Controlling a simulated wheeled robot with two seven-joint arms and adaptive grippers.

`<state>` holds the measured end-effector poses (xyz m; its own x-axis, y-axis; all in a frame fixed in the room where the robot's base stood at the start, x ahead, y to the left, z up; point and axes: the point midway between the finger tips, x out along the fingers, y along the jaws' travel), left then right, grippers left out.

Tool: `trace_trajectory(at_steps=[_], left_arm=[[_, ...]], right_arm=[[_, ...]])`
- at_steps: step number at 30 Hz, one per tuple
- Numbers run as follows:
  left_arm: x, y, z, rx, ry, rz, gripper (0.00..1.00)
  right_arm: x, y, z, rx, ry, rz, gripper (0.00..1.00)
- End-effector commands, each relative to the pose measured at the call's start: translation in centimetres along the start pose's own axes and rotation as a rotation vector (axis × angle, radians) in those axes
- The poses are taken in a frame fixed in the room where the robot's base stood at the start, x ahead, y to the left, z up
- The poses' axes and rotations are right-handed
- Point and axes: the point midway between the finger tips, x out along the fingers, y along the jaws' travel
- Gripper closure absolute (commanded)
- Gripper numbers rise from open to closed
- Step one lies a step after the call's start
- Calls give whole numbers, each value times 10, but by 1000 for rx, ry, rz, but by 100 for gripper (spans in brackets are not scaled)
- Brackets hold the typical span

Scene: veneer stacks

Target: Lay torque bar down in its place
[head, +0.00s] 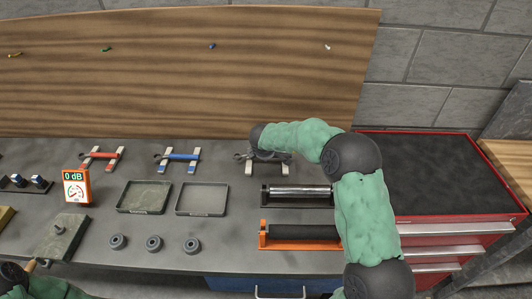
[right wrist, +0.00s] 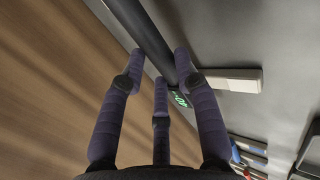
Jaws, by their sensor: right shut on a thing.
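The torque bar (right wrist: 148,35) is a dark rod with a green lit display, held among the fingers of my right gripper (right wrist: 172,75) in the right wrist view. In the head view my right gripper (head: 262,155) is at the rightmost rack, which has two pale supports (head: 249,168). The bar's grey end (head: 240,157) sticks out left of it. One pale support (right wrist: 235,80) shows close beside the bar in the wrist view. I cannot tell whether the bar touches the supports. My left arm is at the bottom left corner; its fingers cannot be made out clearly.
A red bar (head: 103,156) and a blue bar (head: 181,156) lie on similar racks to the left. A silver roller (head: 300,190) and an orange cradle (head: 290,243) stand in front. Two trays (head: 202,213) and a red tool cabinet (head: 460,218) flank them. A wooden board (head: 180,80) rises behind.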

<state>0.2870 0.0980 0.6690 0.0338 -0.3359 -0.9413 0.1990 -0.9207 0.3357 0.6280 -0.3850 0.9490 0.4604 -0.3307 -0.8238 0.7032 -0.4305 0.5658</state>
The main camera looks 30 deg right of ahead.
Motion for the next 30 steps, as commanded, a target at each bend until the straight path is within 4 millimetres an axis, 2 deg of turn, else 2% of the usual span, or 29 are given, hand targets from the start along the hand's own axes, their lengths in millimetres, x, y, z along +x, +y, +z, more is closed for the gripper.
trace_trajectory(at_steps=[30], left_arm=[[14, -5, 0, 0, 0, 0, 60]], right_arm=[[14, -9, 0, 1, 0, 1, 100]])
